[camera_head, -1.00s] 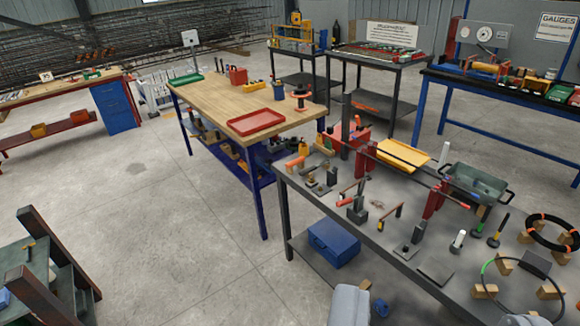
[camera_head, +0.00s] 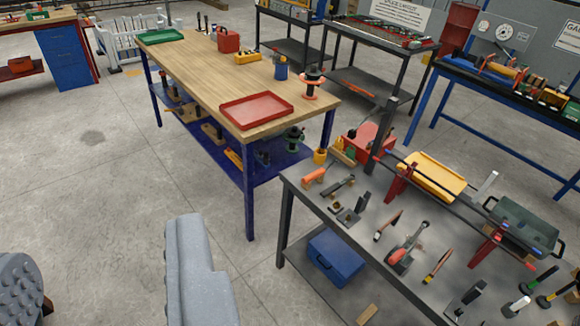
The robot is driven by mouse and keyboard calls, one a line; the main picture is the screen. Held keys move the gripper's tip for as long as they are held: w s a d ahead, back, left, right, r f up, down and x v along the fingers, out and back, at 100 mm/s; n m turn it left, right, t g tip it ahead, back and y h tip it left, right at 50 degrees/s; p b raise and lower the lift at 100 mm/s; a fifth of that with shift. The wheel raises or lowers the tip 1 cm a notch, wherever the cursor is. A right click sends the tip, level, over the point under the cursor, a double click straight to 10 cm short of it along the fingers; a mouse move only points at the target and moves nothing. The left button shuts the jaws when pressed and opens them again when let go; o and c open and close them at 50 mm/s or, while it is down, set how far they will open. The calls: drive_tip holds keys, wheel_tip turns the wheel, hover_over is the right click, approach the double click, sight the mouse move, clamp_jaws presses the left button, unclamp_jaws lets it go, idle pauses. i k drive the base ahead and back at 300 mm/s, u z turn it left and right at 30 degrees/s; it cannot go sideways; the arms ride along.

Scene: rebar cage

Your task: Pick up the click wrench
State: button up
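I cannot tell for sure which tool is the click wrench; the tools are small in this view. On the grey metal bench (camera_head: 345,235) at the right lie several hand tools. Among them are a grey tool with a red grip (camera_head: 402,254), an orange-handled tool (camera_head: 313,177) near the bench's back left corner, and two slim tools, one on each side of the red-gripped one. A grey part of mine (camera_head: 195,272), at the gripper end of my arm, shows at bottom centre-left, over the floor and apart from the bench. My fingertips are not clearly shown.
A wooden-topped bench (camera_head: 205,75) with a red tray (camera_head: 256,110) and a green tray (camera_head: 160,36) stands behind. A blue box (camera_head: 334,258) is on the grey bench's lower shelf. A yellow tray (camera_head: 432,175) sits at its back.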

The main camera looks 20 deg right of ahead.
sight(336, 186)
drive_tip(key=z, duration=0.1)
drive_tip(key=i, duration=1.3)
drive_tip(key=z, duration=1.1)
drive_tip(key=i, duration=0.7)
drive_tip(key=z, duration=0.4)
drive_tip(key=k, duration=0.85)
drive_tip(key=z, duration=0.2)
drive_tip(key=i, duration=0.85)
drive_tip(key=u, duration=0.1)
